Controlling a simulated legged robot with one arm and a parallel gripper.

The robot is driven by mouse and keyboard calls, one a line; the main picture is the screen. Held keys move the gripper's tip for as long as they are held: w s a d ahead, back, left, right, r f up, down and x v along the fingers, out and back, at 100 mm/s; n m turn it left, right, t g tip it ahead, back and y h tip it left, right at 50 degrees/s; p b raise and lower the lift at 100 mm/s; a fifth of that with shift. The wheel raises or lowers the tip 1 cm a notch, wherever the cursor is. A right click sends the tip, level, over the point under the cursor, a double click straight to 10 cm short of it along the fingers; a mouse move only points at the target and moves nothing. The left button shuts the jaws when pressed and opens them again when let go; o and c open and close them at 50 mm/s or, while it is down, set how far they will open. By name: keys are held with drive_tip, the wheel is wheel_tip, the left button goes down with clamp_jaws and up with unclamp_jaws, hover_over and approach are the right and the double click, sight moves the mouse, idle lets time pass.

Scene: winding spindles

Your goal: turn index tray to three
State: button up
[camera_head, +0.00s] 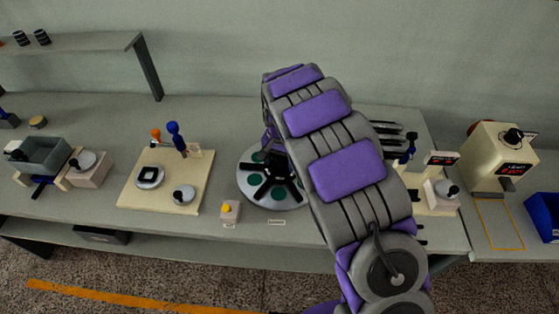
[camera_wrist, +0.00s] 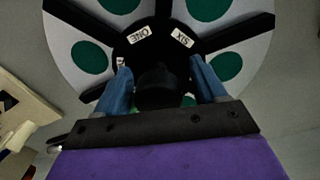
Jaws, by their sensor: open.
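The index tray (camera_head: 246,173) is a round white disc with black dividers and green round spots on the bench, partly hidden behind my arm in the head view. In the wrist view the tray (camera_wrist: 62,34) fills the upper part, and its black hub carries the labels ONE (camera_wrist: 139,37) and SIX (camera_wrist: 182,39). A third label at the hub's left is too cut off to read. My gripper (camera_wrist: 160,66) is open over the hub, with one blue finger on each side of a black central knob (camera_wrist: 155,88). I cannot tell whether the fingers touch it.
A beige board (camera_head: 132,187) with small parts lies further left. A small device with a red display (camera_head: 441,160) and a beige machine (camera_head: 497,157) stand to the right.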

drive_tip(key=shift+d, duration=0.1)
clamp_jaws()
idle(0.6)
